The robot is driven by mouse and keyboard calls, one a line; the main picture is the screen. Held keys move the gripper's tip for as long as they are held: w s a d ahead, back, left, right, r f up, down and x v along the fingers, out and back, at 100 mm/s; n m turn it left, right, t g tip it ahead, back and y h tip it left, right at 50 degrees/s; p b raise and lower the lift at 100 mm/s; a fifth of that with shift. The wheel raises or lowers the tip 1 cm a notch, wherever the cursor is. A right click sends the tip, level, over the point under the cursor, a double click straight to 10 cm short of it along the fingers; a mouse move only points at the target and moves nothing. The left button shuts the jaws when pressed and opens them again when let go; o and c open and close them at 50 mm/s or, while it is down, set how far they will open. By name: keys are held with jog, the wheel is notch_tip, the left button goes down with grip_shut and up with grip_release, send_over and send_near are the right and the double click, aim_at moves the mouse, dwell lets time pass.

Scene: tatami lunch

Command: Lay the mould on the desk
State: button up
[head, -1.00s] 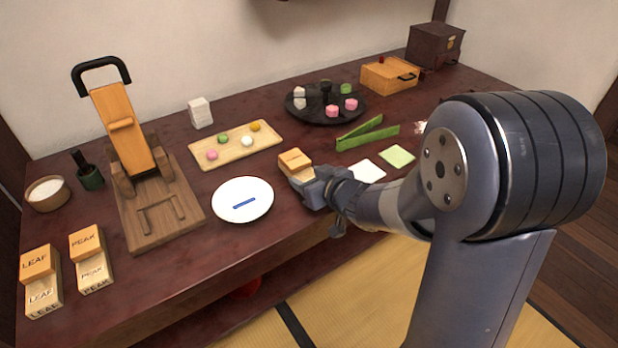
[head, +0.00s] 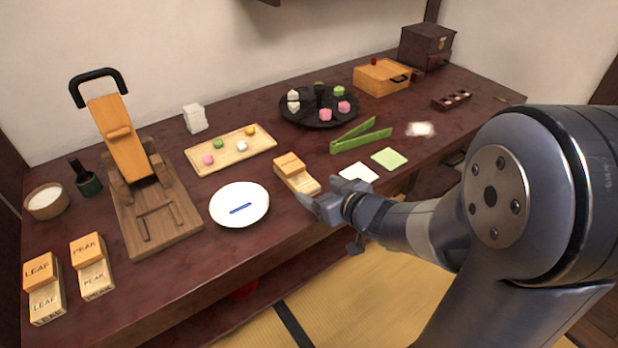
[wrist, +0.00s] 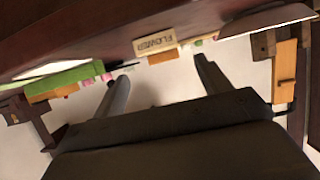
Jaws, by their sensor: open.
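The wooden mould (head: 302,183), a pale block with an orange block at its far end, lies on the dark red desk (head: 200,248) between the white plate and the white paper square. In the wrist view its end reads FLOWER (wrist: 155,43). My gripper (head: 318,207) is just off the mould's near end, at the desk's front edge, apart from it. In the wrist view my gripper (wrist: 160,68) has its fingers spread with nothing between them, and the mould shows beyond them.
The white plate (head: 256,204) with a blue strip is left of the mould. A sweets tray (head: 205,163) is behind. Green tongs (head: 345,146) and paper squares (head: 390,158) are to the right. LEAF (head: 45,305) and PEAK moulds (head: 97,284) stand far left.

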jog(key=shift+p+v, duration=0.55)
jog(key=shift+v, duration=1.65)
